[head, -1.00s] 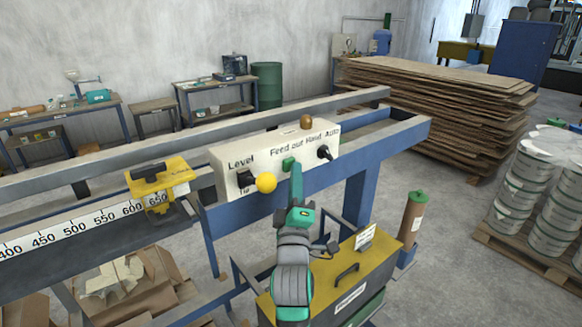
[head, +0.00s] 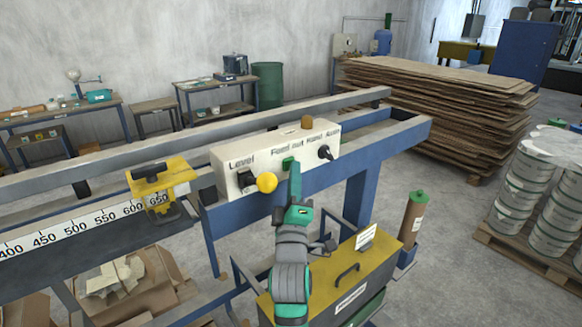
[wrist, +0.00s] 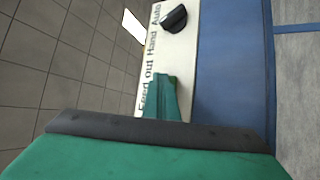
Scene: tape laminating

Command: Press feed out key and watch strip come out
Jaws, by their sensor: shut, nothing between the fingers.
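The control box (head: 228,160) is a cream panel on the blue frame, labelled Level, Feed out, Hand and Auto. The green feed out key (head: 287,162) sits below the words Feed out, partly covered by my fingertips. My gripper (head: 295,168) is shut and empty, its tips right at the key; whether they touch or push it in, I cannot tell. In the wrist view my green fingers (wrist: 163,98) reach the panel face beneath the Feed out lettering, with a small bit of green key (wrist: 173,80) beside them. I make out no strip coming out.
A yellow ball knob (head: 267,182) and a black Level switch (head: 245,179) are left of my fingers. A black Hand/Auto knob (head: 325,152) is to the right. A yellow cabinet (head: 343,285) stands below my arm. A yellow slider (head: 160,180) sits on the scale.

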